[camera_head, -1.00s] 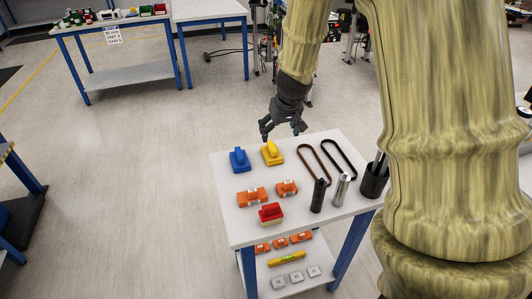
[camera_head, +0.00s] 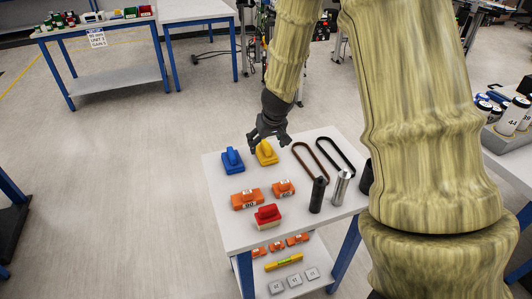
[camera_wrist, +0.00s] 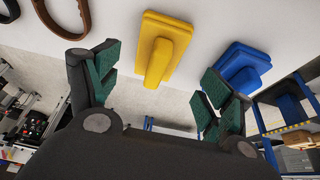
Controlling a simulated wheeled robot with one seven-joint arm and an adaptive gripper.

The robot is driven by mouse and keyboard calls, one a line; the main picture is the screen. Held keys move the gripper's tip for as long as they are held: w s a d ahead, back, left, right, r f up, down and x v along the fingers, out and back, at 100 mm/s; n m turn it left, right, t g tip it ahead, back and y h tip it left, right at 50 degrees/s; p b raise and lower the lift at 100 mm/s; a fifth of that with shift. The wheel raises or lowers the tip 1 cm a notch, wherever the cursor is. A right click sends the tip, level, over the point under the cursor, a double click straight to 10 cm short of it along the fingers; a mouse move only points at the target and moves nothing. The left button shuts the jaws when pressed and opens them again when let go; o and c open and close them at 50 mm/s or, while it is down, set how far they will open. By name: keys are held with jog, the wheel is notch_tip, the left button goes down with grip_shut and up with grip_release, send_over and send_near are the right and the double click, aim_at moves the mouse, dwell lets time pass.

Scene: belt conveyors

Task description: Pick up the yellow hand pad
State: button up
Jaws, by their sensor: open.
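The yellow hand pad (camera_head: 266,153) lies on the white table top near its far edge, with its raised handle up. It also shows in the wrist view (camera_wrist: 163,48), ahead of and between my open fingers. My gripper (camera_head: 267,142) is open and empty, just above and beside the pad in the head view. In the wrist view its two green-padded fingers (camera_wrist: 160,85) are spread wide, with the pad's handle end between them in the picture. I cannot tell whether the fingers touch it.
A blue hand pad (camera_head: 232,160) lies close to the left of the yellow one. A red hand pad (camera_head: 267,216), orange blocks (camera_head: 246,199), a brown belt (camera_head: 316,163), a black belt (camera_head: 338,155) and cylinders (camera_head: 318,195) share the table. A lower shelf holds more parts.

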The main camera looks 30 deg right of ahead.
aim_at(267, 146)
jog(key=shift+d+x, duration=0.1)
jog(key=shift+x, duration=0.85)
jog(key=shift+d+x, duration=0.15)
jog(key=shift+x, duration=0.8)
jog(key=shift+w+f, duration=0.15)
jog(key=shift+f, duration=0.5)
jog(key=c, duration=1.1)
